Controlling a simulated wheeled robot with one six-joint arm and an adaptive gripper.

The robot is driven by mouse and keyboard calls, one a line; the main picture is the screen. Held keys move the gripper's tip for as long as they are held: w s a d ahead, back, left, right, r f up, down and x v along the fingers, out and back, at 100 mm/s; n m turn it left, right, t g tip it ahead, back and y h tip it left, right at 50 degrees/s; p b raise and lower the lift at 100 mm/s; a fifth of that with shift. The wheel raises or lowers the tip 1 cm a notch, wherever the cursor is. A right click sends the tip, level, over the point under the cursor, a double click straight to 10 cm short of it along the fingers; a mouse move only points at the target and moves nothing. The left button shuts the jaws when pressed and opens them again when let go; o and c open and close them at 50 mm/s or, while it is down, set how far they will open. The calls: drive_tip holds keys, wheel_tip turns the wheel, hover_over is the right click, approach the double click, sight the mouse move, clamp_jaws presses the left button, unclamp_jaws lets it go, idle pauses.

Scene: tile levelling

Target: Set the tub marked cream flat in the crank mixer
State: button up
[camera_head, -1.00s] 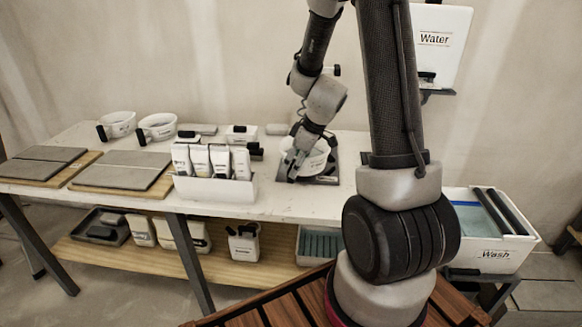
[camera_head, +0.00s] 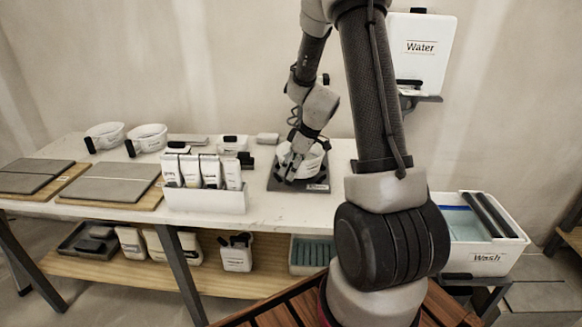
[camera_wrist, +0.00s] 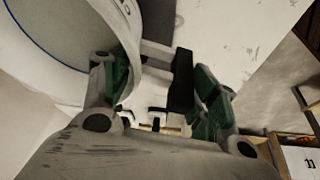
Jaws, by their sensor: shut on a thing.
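A white tub (camera_head: 312,160) is at my gripper (camera_head: 291,171) over a dark square plate (camera_head: 318,187) on the worktop; its lettering is too small to read. In the wrist view the tub (camera_wrist: 45,75) fills the upper left, with a blue line inside. My gripper (camera_wrist: 165,108) is shut on the tub, with its green finger pads near the tub's wall and a black part (camera_wrist: 182,80). My fingers hide the tub's near side, and I cannot tell whether it touches the plate. I cannot make out a crank mixer for certain.
A white holder (camera_head: 205,200) with several labelled packs stands left of the plate. Grey tiles (camera_head: 118,177) lie further left. A Water tank (camera_head: 421,48) and a Wash tub (camera_head: 487,258) are at right.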

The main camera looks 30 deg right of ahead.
drive_tip(key=shift+f, duration=1.05)
idle(0.9)
drive_tip(key=o, duration=1.6)
drive_tip(key=shift+c, duration=0.2)
drive_tip(key=v, duration=1.2)
drive_tip(key=s+a+r+m+h, duration=0.1)
drive_tip(key=s+a+r+m, duration=0.1)
drive_tip(key=s+r, duration=0.3)
drive_tip(key=s+a+r+m+h, duration=0.1)
drive_tip(key=s+a+r+m, duration=0.2)
drive_tip(key=s, duration=0.8)
drive_tip(key=s+a+r+m+t, duration=0.1)
drive_tip(key=s+a+r+m, duration=0.1)
drive_tip(key=s+r, duration=0.4)
drive_tip(key=shift+s+a+r+m+h, duration=0.35)
drive_tip(key=shift+s+m, duration=0.25)
drive_tip(key=shift+s, duration=0.45)
